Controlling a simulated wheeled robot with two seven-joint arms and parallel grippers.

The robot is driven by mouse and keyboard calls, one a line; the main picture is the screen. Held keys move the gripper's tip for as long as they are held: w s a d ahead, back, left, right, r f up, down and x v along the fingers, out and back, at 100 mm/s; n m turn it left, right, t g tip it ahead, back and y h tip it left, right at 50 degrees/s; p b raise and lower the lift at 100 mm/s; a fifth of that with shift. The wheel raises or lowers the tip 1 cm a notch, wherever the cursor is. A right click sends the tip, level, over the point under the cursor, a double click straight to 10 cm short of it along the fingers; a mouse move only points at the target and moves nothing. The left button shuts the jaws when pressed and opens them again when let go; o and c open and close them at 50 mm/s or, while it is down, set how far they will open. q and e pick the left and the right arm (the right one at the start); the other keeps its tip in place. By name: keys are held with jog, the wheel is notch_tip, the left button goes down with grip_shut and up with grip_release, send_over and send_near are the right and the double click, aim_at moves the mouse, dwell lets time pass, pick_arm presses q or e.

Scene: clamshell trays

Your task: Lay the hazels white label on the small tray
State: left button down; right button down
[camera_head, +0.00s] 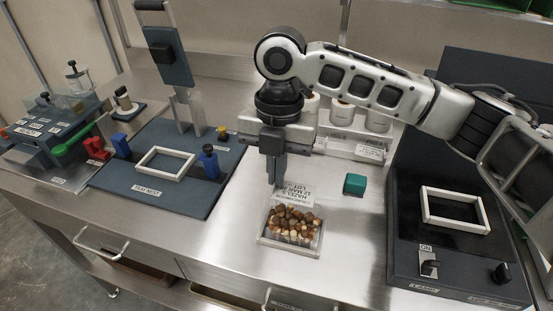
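The small tray (262,240) is a clear, low container filled with brown hazelnuts (292,224), standing on the steel counter in the middle. The hazels white label (298,193) is a white rectangle with dark print, seen at the tray's far edge. It overlaps that edge in the picture; whether it touches the tray is unclear. My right gripper (276,184) points down behind the tray, with its fingers close together at the label's far left corner. It appears shut on the label's edge, though the contact is small in the picture. My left gripper is out of view.
A green block (355,184) sits right of the label. A dark device with a white frame (427,207) stands at the right. A dark board with another white frame (148,173) and blue posts lies at the left. White rolls (342,112) stand behind. Counter beside the tray is clear.

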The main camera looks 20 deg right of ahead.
jog(key=shift+f, duration=2.15)
jog(key=c, duration=2.1)
grip_release()
jog(key=shift+c, duration=0.2)
jog(key=o, duration=0.5)
jog(key=shift+r, duration=0.1)
jog(key=shift+r, duration=3.4)
